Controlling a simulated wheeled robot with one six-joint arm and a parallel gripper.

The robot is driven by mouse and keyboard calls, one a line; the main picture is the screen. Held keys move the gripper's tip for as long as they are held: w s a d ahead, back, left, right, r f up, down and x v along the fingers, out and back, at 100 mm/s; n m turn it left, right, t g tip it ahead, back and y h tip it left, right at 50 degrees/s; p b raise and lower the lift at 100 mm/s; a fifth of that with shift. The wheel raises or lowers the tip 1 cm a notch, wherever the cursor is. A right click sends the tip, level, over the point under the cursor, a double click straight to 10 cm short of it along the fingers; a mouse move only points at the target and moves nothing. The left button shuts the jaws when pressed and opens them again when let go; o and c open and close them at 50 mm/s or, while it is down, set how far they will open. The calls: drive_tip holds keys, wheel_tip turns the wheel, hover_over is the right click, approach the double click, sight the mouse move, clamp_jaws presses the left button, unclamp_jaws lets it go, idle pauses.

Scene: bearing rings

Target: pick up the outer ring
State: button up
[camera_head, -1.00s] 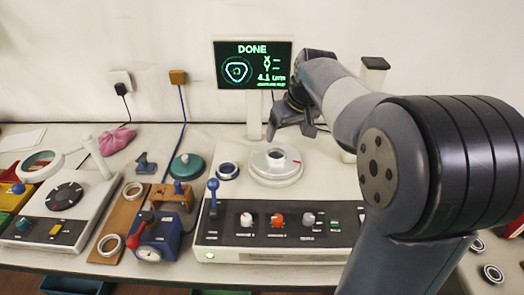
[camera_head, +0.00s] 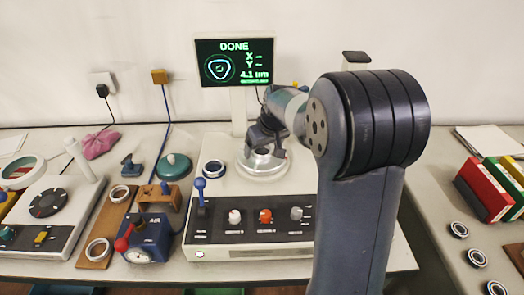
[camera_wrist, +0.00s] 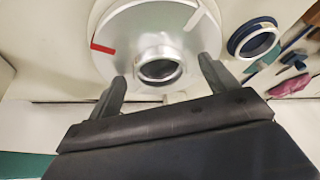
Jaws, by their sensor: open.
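A shiny metal ring (camera_wrist: 160,66) sits at the centre of a round silver turntable (camera_wrist: 118,22) in the wrist view. The turntable also shows in the head view (camera_head: 247,170), on the light measuring machine. My gripper (camera_wrist: 163,78) is open, with one finger on either side of the ring's near part. I cannot tell whether the fingers touch it. In the head view my gripper (camera_head: 268,147) is over the turntable and hides the ring. Another ring stands in a blue-rimmed holder (camera_head: 213,169) just left of the turntable. It also shows in the wrist view (camera_wrist: 255,42).
A monitor (camera_head: 234,60) reading DONE stands behind the turntable. A blue lever (camera_head: 200,188) and knobs are in front. Two rings lie on a wooden board (camera_head: 107,222) at left. Several bearings (camera_head: 477,257) and coloured binders (camera_head: 490,188) are at right.

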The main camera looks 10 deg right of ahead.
drive_tip(key=shift+c, duration=0.3)
drive_tip(key=c, duration=1)
drive_tip(key=shift+r+p, duration=2.45)
drive_tip(key=shift+r, duration=5.1)
drive_tip(key=shift+c, duration=0.2)
